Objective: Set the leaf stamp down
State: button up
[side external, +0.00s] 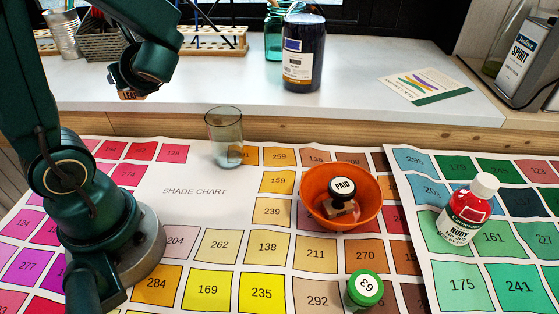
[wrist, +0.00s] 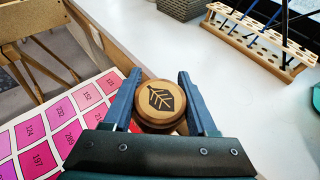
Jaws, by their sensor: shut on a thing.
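The leaf stamp (wrist: 160,101) is a round wooden stamp with a dark leaf mark on its top. My gripper (wrist: 158,84) is shut on it, with one finger on each side in the wrist view. In the side external view the stamp (side external: 130,95) shows a "LEAF" label below my gripper (side external: 126,82), in front of the white ledge (side external: 360,85). I cannot tell whether its base touches the ledge. Another stamp, marked "PAID" (side external: 343,189), stands in the orange bowl (side external: 367,210).
A wooden rack (side external: 213,40) and a grey basket (side external: 103,43) stand at the back of the ledge. A dark labelled jar (side external: 303,60) is farther right. A clear glass (side external: 224,135) stands on the shade chart (side external: 195,191). The middle of the ledge is clear.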

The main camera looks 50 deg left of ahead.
jog(key=shift+g, duration=0.3)
jog(key=shift+s+d+r, duration=0.1)
jog(key=shift+r, duration=1.25)
jog(key=shift+d+r, duration=0.1)
jog(key=shift+r, duration=1.25)
jog(key=shift+s+d+f+n+g, duration=0.25)
jog(key=shift+d+f+n+g, duration=0.05)
jog(key=shift+f+n+g, duration=0.15)
jog(key=shift+s+d+f+n+g, duration=0.25)
jog(key=shift+f+n+g, duration=0.1)
jog(key=shift+f, duration=0.05)
jog(key=s+d+f+n+g+h, duration=0.2)
jog(key=d+f+n+g+h, duration=0.2)
jog(key=d+n+g+h, duration=0.35)
jog(key=s+d+f+n+g+h, duration=0.1)
jog(key=d+f+n+g+h, duration=0.3)
jog(key=d+n, duration=0.5)
jog(key=w+d+r+n+t+h, duration=0.4)
jog(key=w+d+r+n+h, duration=0.1)
jog(key=d+n+h, duration=0.25)
jog(key=w+d+r+n+t+h, duration=0.5)
jog(key=d+n+h, duration=0.1)
jog(key=d+h, duration=0.15)
send_over(282, 301)
jog(key=shift+y, duration=0.25)
notch_tip(282, 301, down, 18)
jog(key=shift+r, duration=0.15)
jog(key=shift+f, duration=2)
